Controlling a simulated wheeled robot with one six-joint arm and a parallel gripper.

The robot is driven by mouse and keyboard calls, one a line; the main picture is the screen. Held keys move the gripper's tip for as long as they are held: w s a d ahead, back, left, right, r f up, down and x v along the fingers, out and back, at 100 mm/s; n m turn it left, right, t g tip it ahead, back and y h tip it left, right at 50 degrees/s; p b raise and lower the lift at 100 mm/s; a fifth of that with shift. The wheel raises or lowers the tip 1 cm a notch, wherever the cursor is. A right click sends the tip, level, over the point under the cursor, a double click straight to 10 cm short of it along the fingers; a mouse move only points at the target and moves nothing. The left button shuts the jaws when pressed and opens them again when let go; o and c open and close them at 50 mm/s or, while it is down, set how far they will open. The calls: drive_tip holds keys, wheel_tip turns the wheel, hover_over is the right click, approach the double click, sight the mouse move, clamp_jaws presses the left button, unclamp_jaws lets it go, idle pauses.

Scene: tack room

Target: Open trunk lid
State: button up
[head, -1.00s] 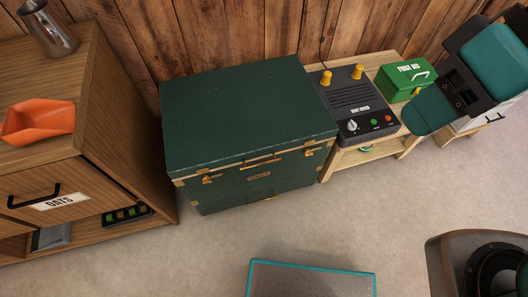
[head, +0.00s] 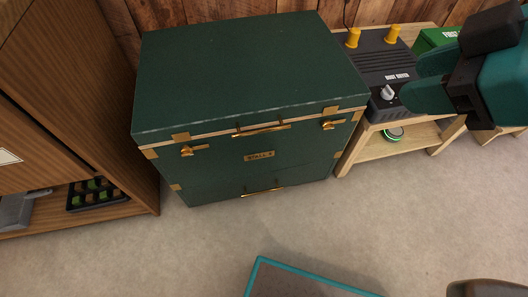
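A dark green trunk (head: 210,172) with brass corners stands on the floor against the wooden wall in the head view. Its flat lid (head: 240,75) is down. A brass handle (head: 261,129) sits at the middle of the lid's front edge. Brass latches sit to the left (head: 193,151) and right (head: 333,124) of it; I cannot tell whether they are fastened. A second brass handle (head: 262,192) is low on the trunk's front. Part of my teal and black arm shows at the upper right, right of the trunk.
A wooden cabinet (head: 75,110) stands close on the trunk's left. A low wooden bench (head: 395,152) with a black control box (head: 378,70) and a green first aid box (head: 436,40) is on its right.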

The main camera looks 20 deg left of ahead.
drive_tip(key=w+a+f+n+t+y+b, duration=0.1)
drive_tip(key=a+f+n+b, duration=0.15)
drive_tip(key=f+b, duration=0.55)
drive_tip(key=a+f+n+t+y+b, duration=0.1)
drive_tip(key=a+f+n+b, duration=0.15)
drive_tip(key=f+b, duration=0.65)
drive_tip(key=n+t+y+b, duration=0.35)
drive_tip(key=n+b, duration=0.45)
drive_tip(key=b, duration=0.7)
approach(264, 130)
drive_tip(key=shift+g+y, duration=0.25)
drive_tip(key=p+x, duration=0.3)
drive_tip(key=p, duration=0.1)
drive_tip(key=p+x, duration=0.4)
drive_tip(key=p, duration=0.1)
drive_tip(key=p+x, duration=0.3)
drive_tip(key=p, duration=0.2)
drive_tip(key=shift+w+f, duration=0.3)
drive_tip(key=shift+f, duration=0.05)
clamp_jaws()
